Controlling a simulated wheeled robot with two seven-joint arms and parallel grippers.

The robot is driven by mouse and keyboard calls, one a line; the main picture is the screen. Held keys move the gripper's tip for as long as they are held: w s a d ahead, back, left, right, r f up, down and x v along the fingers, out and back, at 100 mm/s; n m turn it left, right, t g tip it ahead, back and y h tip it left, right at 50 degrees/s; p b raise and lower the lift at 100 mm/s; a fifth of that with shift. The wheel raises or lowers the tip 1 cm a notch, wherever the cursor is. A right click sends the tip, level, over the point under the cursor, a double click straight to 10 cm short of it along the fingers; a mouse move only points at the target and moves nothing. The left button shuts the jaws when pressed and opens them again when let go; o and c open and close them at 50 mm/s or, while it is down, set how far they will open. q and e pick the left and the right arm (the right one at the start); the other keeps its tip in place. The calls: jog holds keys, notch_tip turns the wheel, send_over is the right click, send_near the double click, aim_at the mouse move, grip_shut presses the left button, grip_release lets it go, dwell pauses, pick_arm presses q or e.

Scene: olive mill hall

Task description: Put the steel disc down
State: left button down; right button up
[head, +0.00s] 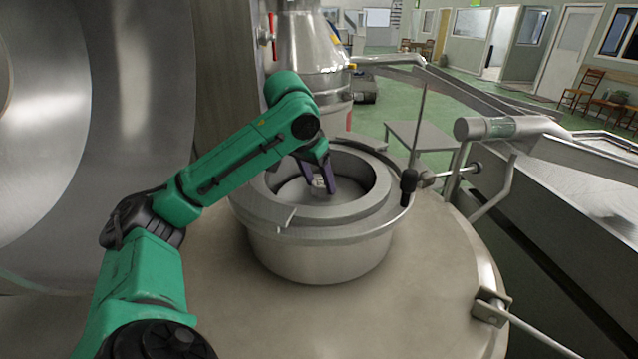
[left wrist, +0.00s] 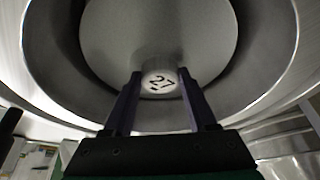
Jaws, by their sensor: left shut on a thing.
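The steel disc (head: 298,194) is in the round opening of a steel collar (head: 320,245) in the head view. In the left wrist view, the fingers (left wrist: 164,100) stand on either side of the knob. Whether the disc touches what is below it cannot be told. My right gripper is not in view.
The collar stands on a broad steel vessel top (head: 400,300). A dark-knobbed clamp handle (head: 409,185) is at the collar's right. A large steel drum (head: 45,120) is at the left, a steel trough (head: 560,210) at the right. The vessel top in front is clear.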

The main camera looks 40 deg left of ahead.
pick_arm(q)
jog(key=shift+f, duration=0.15)
jog(key=shift+f+b, duration=0.35)
jog(key=shift+b, duration=0.1)
jog(key=shift+f, duration=0.1)
jog(key=shift+c, duration=1)
grip_release()
